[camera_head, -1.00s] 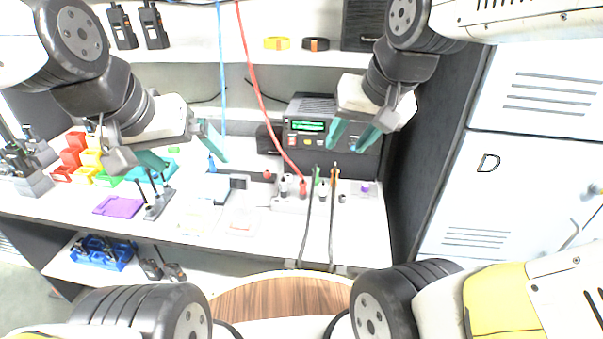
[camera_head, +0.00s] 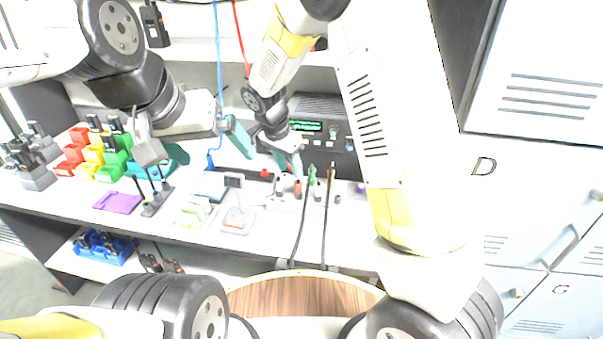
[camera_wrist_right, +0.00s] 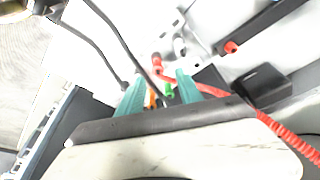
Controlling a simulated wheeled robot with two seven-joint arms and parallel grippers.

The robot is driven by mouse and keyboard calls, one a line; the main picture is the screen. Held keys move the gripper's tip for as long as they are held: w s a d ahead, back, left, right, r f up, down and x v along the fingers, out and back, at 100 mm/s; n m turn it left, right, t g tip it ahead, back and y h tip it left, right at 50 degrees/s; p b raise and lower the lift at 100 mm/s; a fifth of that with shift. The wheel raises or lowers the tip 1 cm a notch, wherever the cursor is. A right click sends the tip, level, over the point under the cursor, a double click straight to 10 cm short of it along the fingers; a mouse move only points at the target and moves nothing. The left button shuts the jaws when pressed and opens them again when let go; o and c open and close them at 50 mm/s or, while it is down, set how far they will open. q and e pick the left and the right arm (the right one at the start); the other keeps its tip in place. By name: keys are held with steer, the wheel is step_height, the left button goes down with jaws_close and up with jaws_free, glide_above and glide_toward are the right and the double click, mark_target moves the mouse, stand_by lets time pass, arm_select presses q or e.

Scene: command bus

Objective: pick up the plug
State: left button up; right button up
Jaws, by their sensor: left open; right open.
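Several plugs stand in a grey socket strip on the bench: a red plug (camera_head: 297,188), a green plug (camera_head: 312,174) and an orange one (camera_head: 331,174). Which one the task means cannot be told. My right gripper (camera_head: 290,163) is open and empty, just above and behind the red and green plugs. In the right wrist view, its open teal fingers (camera_wrist_right: 159,80) point toward the strip. The red plug (camera_wrist_right: 157,62) and green plug (camera_wrist_right: 168,90) show between or near them, with the orange plug (camera_wrist_right: 150,99) close by. My left gripper (camera_head: 207,150) is open and empty above the bench.
A black radio set (camera_head: 325,112) with a green display stands behind the strip. Black cables (camera_head: 302,235) hang over the bench's front edge. A blue cable (camera_head: 219,60) and a red cable (camera_head: 239,40) hang from above. Coloured bins (camera_head: 92,155) stand at left.

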mark_target(297, 182)
steer(key=x, duration=0.7)
steer(key=shift+d+f, duration=0.3)
steer(key=shift+d, duration=0.1)
jaws_close()
